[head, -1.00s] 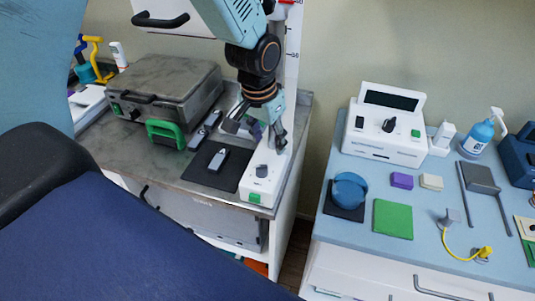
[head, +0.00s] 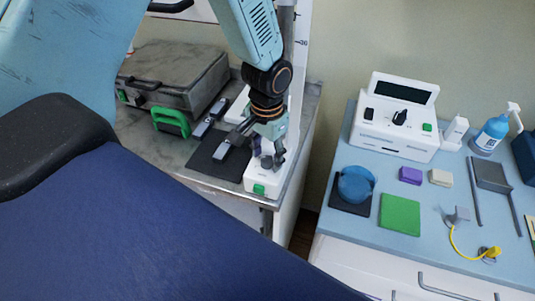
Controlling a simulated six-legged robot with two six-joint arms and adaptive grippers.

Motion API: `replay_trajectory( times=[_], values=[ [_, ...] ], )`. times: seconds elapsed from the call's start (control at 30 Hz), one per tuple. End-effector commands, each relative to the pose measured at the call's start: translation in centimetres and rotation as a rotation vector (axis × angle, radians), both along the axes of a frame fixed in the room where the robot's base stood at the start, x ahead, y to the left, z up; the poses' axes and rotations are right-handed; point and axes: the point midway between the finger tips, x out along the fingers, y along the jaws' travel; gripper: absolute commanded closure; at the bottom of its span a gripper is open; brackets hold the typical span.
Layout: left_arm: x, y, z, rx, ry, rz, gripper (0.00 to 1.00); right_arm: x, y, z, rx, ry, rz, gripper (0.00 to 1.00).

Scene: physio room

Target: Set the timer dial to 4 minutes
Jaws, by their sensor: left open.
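A narrow white box (head: 258,178) with a green button (head: 259,189) stands at the front right corner of the grey metal bench. A grey round knob showed on its top earlier; my left gripper (head: 271,158) now covers that spot. The left gripper points down with its fingers open, low over the box. I cannot tell whether the fingers touch the knob, and no dial marks can be read. A larger white device (head: 396,118) with a dark screen and a black knob (head: 400,117) stands on the blue-topped cabinet. My right gripper is not in view.
A dark mat (head: 215,165) with a grey handset lies left of the narrow box. A grey case (head: 176,75) and a green handle (head: 170,122) are further left. A dark blue padded couch (head: 150,235) fills the foreground. A gap separates bench and cabinet (head: 345,232).

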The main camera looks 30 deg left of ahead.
Motion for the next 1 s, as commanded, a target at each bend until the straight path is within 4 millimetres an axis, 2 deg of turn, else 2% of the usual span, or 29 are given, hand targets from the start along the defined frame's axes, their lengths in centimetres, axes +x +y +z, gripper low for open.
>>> replay_trajectory(
  times=[0.37, 0.9, 1.0],
  values=[
    [0.19, 0.06, -0.53, 0.0, -0.001, 0.0, 0.5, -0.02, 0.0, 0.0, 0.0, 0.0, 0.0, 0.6],
    [0.17, 0.05, -0.47, 0.0, -0.001, 0.0, 0.96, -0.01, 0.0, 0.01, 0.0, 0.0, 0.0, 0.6],
    [0.19, 0.05, -0.47, 0.0, -0.001, 0.0, 1.0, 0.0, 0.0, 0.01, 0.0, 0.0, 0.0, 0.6]
  ],
)
